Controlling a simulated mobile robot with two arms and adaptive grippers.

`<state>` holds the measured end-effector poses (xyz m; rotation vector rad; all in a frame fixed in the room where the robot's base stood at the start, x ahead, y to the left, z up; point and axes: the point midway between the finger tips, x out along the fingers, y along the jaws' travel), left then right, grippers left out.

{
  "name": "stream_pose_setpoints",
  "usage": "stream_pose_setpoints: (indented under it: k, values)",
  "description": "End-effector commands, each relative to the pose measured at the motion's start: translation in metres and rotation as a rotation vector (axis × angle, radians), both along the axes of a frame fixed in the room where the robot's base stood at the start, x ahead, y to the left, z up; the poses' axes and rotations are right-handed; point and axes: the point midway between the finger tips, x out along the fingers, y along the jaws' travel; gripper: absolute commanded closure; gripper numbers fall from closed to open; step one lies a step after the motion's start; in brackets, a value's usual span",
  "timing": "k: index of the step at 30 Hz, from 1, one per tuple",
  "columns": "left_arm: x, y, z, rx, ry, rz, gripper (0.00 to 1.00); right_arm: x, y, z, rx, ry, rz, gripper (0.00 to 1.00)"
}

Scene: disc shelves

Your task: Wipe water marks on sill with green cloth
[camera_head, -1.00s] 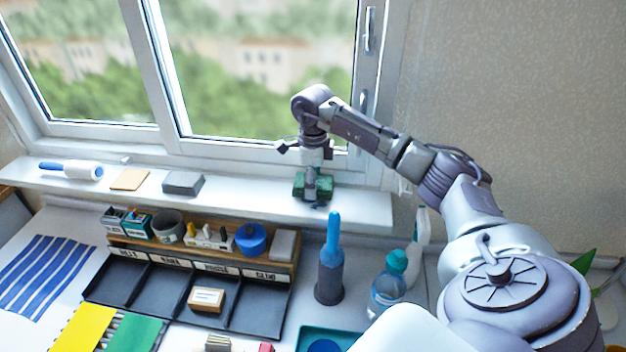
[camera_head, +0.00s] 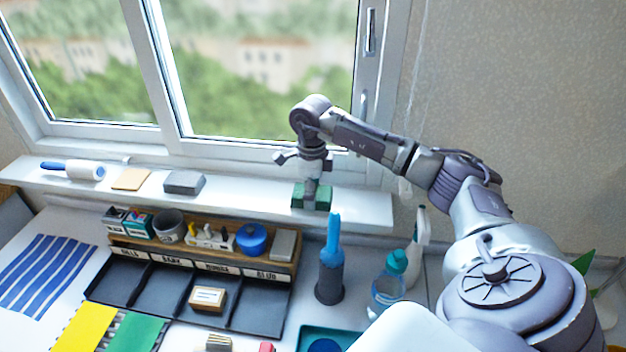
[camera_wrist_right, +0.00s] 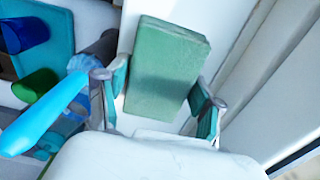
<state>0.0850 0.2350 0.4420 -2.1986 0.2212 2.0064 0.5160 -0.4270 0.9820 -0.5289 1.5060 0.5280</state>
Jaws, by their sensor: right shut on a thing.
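The green cloth (camera_head: 298,197) is a thick folded block at the right part of the white window sill (camera_head: 245,201). My right gripper (camera_head: 312,190) points down over it and is shut on it. In the right wrist view the green cloth (camera_wrist_right: 168,62) lies between the two fingers of my right gripper (camera_wrist_right: 160,97). It appears to rest on the sill, though its underside is hidden. I cannot make out water marks on the sill. My left gripper is not in view.
On the sill's left lie a lint roller (camera_head: 85,171), a tan pad (camera_head: 131,179) and a grey block (camera_head: 184,182). Below stand an organizer (camera_head: 120,283), a blue-handled brush (camera_head: 331,270) and bottles (camera_head: 388,288). The sill between grey block and cloth is clear.

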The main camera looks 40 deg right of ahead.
Motion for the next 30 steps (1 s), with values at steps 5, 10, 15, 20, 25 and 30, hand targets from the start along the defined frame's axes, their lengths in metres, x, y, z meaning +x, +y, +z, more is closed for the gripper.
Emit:
stream_pose_setpoints:
  k: [5, 10, 15, 20, 25, 30]
  values:
    - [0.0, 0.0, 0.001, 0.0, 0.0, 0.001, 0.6, -0.003, 0.004, 0.0, -0.001, 0.001, -0.001, 0.61]
    - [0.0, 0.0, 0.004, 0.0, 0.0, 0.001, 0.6, -0.011, 0.014, -0.001, -0.001, 0.0, 0.002, 0.61]
    - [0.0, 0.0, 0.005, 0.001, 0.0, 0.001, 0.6, -0.02, 0.025, -0.003, 0.0, 0.0, 0.001, 0.61]
    - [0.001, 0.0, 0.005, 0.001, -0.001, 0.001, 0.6, -0.024, 0.029, -0.004, 0.001, 0.001, 0.0, 0.61]
    - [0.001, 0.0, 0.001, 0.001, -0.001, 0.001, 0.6, -0.023, 0.028, -0.007, 0.0, 0.001, -0.001, 0.61]
    - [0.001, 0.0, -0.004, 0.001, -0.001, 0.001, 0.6, -0.014, 0.018, -0.007, 0.0, 0.0, -0.003, 0.61]
